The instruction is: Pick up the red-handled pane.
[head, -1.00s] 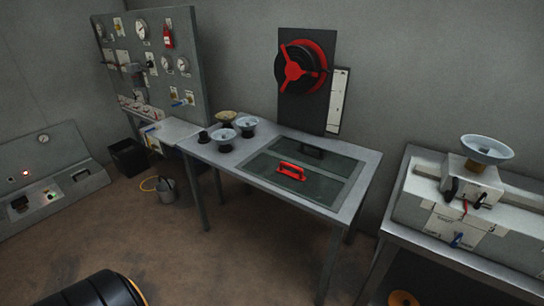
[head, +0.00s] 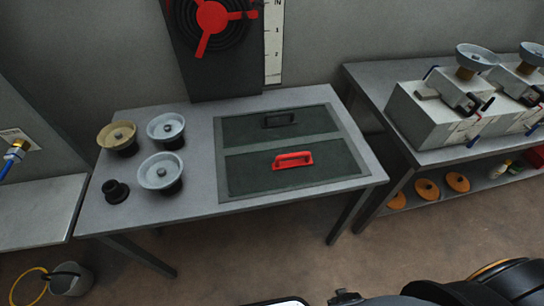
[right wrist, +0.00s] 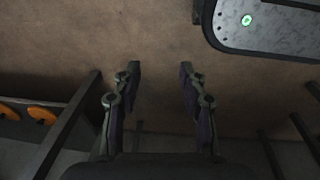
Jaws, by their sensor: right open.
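The red-handled pane (head: 245,176) is a dark flat panel lying in the front half of a frame on the grey table. Its red handle (head: 293,160) stands up from its middle. A second dark pane (head: 240,127) with a black handle (head: 279,119) lies behind it. My right gripper (right wrist: 160,70) is open and empty in the right wrist view, above the brown floor and away from the pane. In the head view only part of my arm shows at the bottom right. My left gripper is not in view.
The table (head: 205,210) also bears several bowl-topped pieces, such as a white one (head: 160,172), left of the panes. A red wheel (head: 212,17) on a dark board stands behind. A second table (head: 360,75) with grey boxes stands right. Floor in front is clear.

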